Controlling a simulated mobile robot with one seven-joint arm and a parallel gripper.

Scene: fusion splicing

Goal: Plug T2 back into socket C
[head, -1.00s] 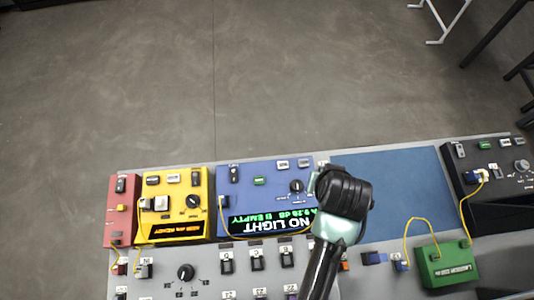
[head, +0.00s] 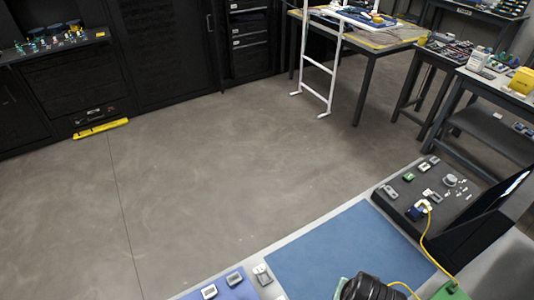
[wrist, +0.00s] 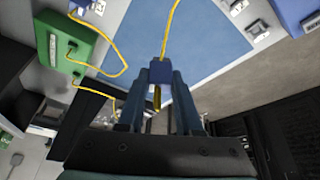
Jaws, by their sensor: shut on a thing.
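My gripper (wrist: 160,80) is shut on a blue plug (wrist: 160,70) in the wrist view. A yellow cable leaves the plug's far end, and a brass-coloured tip points back between my fingers. The plug is held above the bench, near the blue mat (wrist: 190,35). No label on the plug can be read, so I cannot tell that it is T2. Socket C cannot be made out in either current view. In the head view only a dark part of my arm shows at the bottom edge; my fingers are hidden there.
A green box (wrist: 72,42) with yellow cables stands left of the plug in the wrist view. A black instrument (head: 440,190) with a cabled blue plug (head: 418,210) stands right of the mat (head: 345,250) in the head view. Open floor lies beyond the bench.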

